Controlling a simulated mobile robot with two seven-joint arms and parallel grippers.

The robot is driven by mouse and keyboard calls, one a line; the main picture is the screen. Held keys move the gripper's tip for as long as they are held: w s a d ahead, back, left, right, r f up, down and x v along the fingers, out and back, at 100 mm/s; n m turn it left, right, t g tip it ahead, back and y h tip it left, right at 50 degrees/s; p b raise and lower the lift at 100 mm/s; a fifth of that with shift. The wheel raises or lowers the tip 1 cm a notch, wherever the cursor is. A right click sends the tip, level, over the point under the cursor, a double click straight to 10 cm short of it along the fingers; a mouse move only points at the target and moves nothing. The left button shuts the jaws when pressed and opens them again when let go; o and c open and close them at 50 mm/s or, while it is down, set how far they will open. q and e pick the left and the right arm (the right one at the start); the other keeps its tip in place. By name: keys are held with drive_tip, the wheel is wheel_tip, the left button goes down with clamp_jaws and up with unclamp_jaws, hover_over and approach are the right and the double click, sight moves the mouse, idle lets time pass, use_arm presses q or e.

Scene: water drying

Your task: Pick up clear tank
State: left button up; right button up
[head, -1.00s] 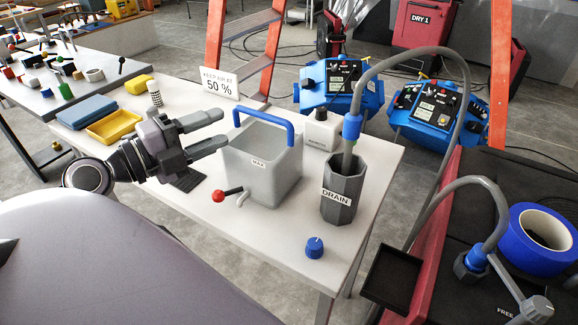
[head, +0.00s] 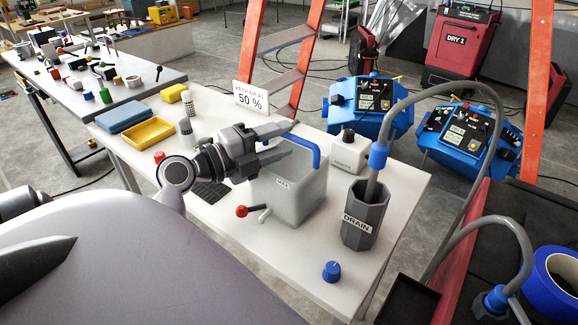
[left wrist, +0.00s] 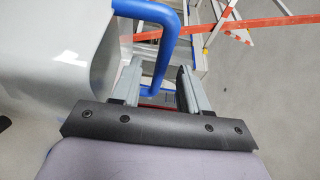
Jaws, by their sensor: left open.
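The clear tank (head: 297,195) is a grey see-through box with a MAX label. It stands upright on the white table, with a raised blue handle (head: 304,143). My left gripper (head: 287,138) is open at the tank's top left, its fingers reaching over the rim at the handle. In the left wrist view, the blue handle (left wrist: 168,45) shows between the two fingers of my left gripper (left wrist: 160,82), with no grip closed on it. The pale tank wall (left wrist: 65,65) fills the left of that view. My right gripper is not in view.
The front of the table is mostly clear.

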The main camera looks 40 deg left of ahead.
use_arm(q)
drive_tip(key=shift+w, duration=0.1)
drive_tip(key=shift+c, duration=0.2)
clamp_jaws()
drive_tip(key=shift+f, duration=0.1)
idle(1.0)
drive_tip(key=shift+r, duration=0.25)
